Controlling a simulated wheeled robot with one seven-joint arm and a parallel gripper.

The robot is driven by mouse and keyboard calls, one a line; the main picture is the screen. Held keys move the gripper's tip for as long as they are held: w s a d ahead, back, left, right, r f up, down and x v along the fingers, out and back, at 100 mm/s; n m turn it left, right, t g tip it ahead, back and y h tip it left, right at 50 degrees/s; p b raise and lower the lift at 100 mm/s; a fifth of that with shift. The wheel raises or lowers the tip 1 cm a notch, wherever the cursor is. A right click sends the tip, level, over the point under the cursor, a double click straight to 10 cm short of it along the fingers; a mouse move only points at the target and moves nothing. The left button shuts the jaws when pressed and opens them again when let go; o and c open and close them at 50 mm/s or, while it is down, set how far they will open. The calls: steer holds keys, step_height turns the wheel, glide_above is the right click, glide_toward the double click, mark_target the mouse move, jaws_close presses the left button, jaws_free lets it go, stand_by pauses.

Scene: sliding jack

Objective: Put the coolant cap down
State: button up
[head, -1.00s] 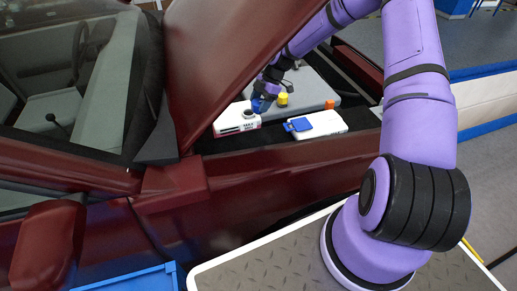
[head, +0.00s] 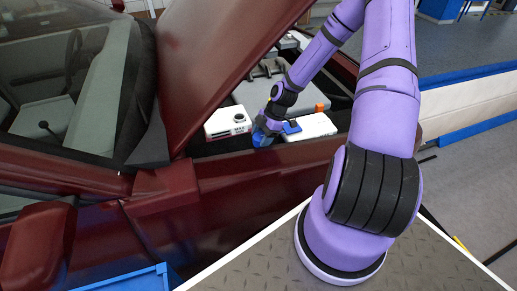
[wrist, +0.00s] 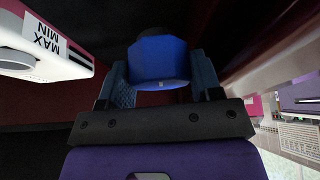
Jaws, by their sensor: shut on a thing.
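My gripper (head: 263,132) is shut on the blue coolant cap (wrist: 158,60), which sits between its two fingertips in the wrist view. In the head view the cap cannot be told apart from my blue fingers. The gripper is low in the engine bay, just behind the fender's inner edge. It is between the white coolant reservoir (head: 228,121) and a white box with a blue lid (head: 291,127). The reservoir's MIN and MAX label shows at the left of the wrist view (wrist: 40,48).
The dark red raised hood (head: 225,60) leans over the bay at the left. The fender (head: 270,170) runs along the front. A grey engine cover (head: 262,85) with an orange piece (head: 321,107) lies behind. My forearm crosses above the bay.

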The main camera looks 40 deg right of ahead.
steer(key=shift+f, duration=2.85)
steer(key=shift+f, duration=0.15)
steer(key=o, duration=1.1)
steer(key=v, duration=1.2)
steer(key=shift+r, duration=0.2)
steer(key=shift+s, duration=0.1)
